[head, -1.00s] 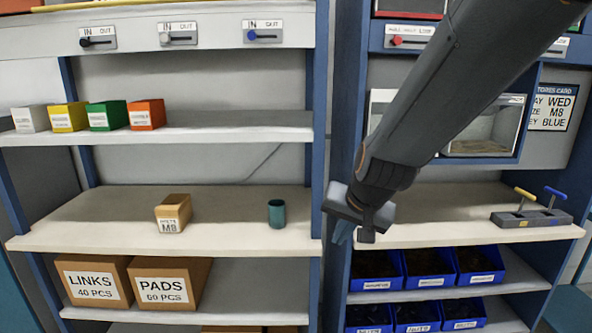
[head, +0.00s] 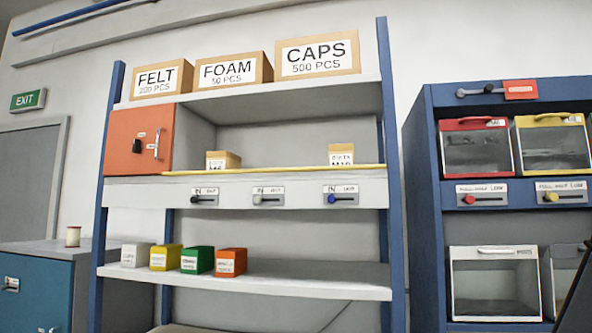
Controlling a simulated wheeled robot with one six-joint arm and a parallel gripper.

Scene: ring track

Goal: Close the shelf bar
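A thin yellow bar (head: 275,170) runs along the front edge of the upper shelf (head: 300,111) opening, from the orange locker door to the right post. It lies low, at the shelf edge, in front of two small tan boxes. I cannot tell how it is fixed at its ends. Below it is a white panel (head: 120,195) with three sliders: a black knob (head: 196,199), a grey knob (head: 257,199) and a blue knob (head: 331,199). My gripper is not in view; only a dark part of my arm shows at the lower right corner.
An orange locker door (head: 123,142) with a handle closes the shelf's left part. Boxes marked FELT, FOAM and CAPS (head: 300,64) stand on top. Small coloured bins (head: 198,260) stand on the shelf below. A blue cabinet (head: 424,200) with clear-front bins stands at right.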

